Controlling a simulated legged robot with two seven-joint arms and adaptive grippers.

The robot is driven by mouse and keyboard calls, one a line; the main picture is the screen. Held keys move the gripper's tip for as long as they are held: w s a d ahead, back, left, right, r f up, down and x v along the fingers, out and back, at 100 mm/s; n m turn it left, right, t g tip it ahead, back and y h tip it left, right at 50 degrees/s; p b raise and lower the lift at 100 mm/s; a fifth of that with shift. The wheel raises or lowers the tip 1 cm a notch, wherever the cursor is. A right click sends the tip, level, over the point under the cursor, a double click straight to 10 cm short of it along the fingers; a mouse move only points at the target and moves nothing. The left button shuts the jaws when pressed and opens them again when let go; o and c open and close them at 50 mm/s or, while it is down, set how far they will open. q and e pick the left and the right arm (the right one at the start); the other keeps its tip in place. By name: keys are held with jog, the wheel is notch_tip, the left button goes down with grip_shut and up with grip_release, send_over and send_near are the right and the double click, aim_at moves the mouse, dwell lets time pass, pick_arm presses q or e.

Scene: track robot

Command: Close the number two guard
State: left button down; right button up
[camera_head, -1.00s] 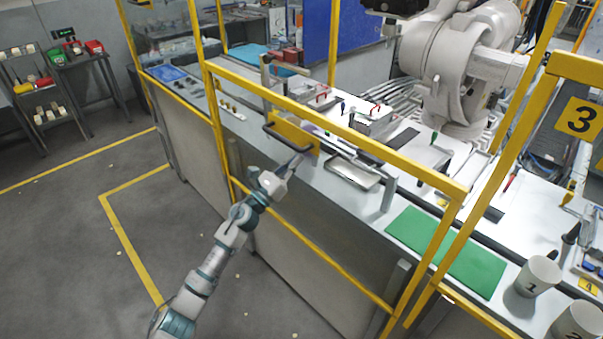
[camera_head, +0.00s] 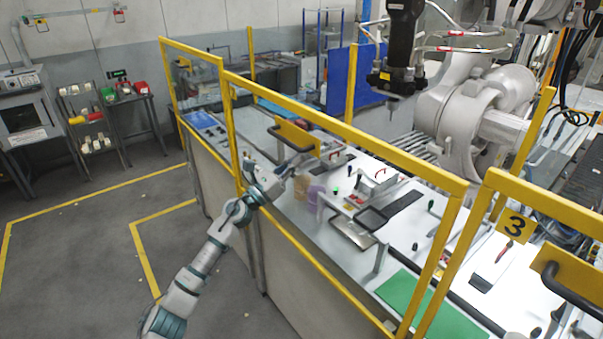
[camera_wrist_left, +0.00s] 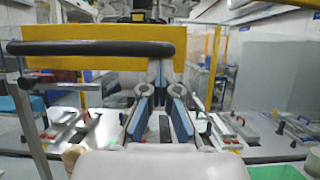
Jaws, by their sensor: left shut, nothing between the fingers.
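The guard beside the one marked 3 is a yellow-framed panel (camera_head: 347,132); no number 2 shows on it. A black bar handle (camera_head: 290,137) sits on a yellow plate (camera_head: 298,131) at its upper left part. In the wrist view the handle (camera_wrist_left: 90,48) runs across the upper left on its yellow plate (camera_wrist_left: 60,63). My left gripper (camera_head: 303,160) is just below the handle's right end in the head view. In the wrist view its blue-padded fingers (camera_wrist_left: 160,78) meet at their tips, near the handle's right end; contact cannot be told. My right gripper is out of view.
The guard marked 3 (camera_head: 515,225) stands to the right with its own black handle. Behind the panels, a white bench (camera_head: 330,235) holds tools and a green mat (camera_head: 425,305). A large white industrial arm (camera_head: 470,110) stands behind. The floor at left is clear.

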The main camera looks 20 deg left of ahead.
aim_at(293, 144)
pick_arm(q)
jog(key=r, duration=0.2)
jog(key=r+p, duration=0.1)
jog(key=shift+d+r, duration=0.2)
jog(key=shift+r, duration=0.15)
jog(key=shift+a+r+p, duration=0.2)
jog(key=shift+r+p, duration=0.35)
jog(key=shift+p, duration=0.1)
jog(key=shift+a+r, duration=0.1)
jog(key=shift+a, duration=0.2)
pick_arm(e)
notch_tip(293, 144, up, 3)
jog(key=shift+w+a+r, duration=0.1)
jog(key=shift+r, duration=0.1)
pick_arm(q)
jog(key=shift+d+r, duration=0.1)
